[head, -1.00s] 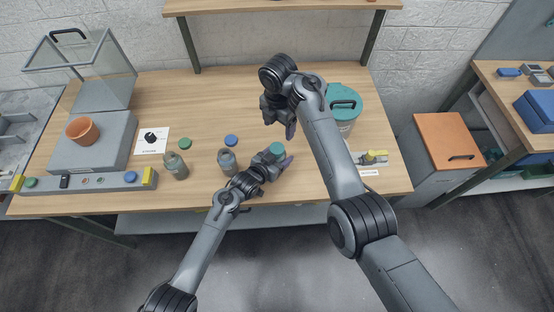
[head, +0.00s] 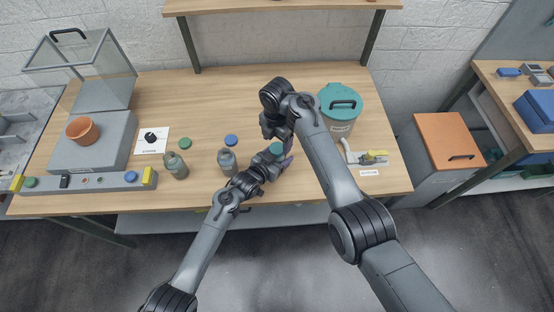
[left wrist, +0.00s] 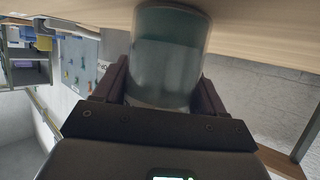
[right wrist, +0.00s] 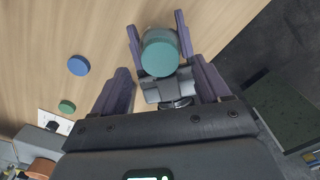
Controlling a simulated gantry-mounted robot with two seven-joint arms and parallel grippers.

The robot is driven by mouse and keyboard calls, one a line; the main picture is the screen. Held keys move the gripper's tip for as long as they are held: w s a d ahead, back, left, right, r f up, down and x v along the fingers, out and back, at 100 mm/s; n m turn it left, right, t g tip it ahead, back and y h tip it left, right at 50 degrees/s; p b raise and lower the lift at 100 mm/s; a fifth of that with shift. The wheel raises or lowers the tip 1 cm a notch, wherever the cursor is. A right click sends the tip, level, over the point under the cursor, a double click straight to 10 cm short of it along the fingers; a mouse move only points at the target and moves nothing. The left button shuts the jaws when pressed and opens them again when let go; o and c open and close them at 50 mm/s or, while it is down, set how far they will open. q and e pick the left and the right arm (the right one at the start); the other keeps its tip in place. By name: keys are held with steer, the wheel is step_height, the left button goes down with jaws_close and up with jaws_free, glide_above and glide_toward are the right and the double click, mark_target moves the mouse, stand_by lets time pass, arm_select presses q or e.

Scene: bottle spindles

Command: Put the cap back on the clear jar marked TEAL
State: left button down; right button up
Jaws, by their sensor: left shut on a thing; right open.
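My left gripper (head: 268,158) is shut on a clear jar (left wrist: 168,58) with a teal tint, at the front middle of the table in the head view. A teal round top (right wrist: 160,50) shows on the jar in the right wrist view; I cannot tell whether it is a seated cap or the contents seen through the jar. My right gripper (head: 280,138) is open just above the jar. In the right wrist view its fingers (right wrist: 162,78) stand apart on either side of my left gripper and the jar, with nothing gripped. The TEAL marking is not readable.
Two grey bottles (head: 176,166) (head: 227,161) stand to the left, with a green cap (head: 185,143) and a blue cap (head: 231,140) behind them. The table's back middle is clear.

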mark_target(277, 148)
steer(key=shift+f, duration=1.65)
steer(key=c, duration=1.1)
steer(key=m, duration=0.3)
steer(key=o, duration=1.2)
steer(key=shift+r, duration=2.3)
